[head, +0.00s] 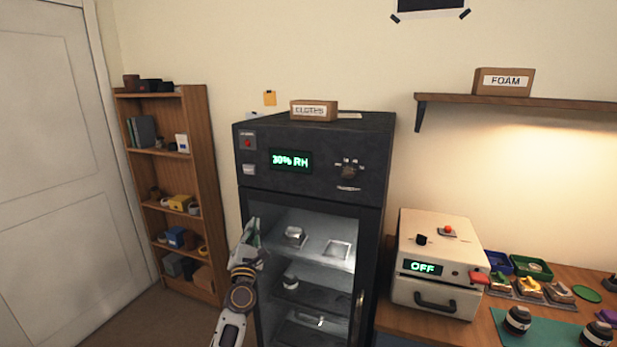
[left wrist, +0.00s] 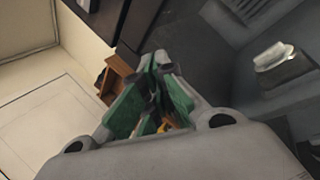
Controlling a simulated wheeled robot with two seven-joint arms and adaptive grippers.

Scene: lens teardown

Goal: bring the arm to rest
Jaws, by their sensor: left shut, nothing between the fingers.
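My left gripper (head: 252,236) is up in front of the left part of the dry cabinet's (head: 313,150) glass front in the head view. In the left wrist view its green-padded fingers (left wrist: 153,92) are closed together with nothing between them. The cabinet is dark and its display reads 30% RH. Its lit shelves hold a small pale block (head: 295,235) and a square tray (head: 337,249), with a round white-topped part (head: 290,282) lower down. My right gripper is not in view.
A wooden bookshelf (head: 205,190) and a white door (head: 50,150) stand left. Right of the cabinet, a white box unit (head: 437,262) reading OFF sits on a wooden bench (head: 410,322) with several trays and lens parts. A wall shelf (head: 540,101) carries a FOAM box (head: 503,82).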

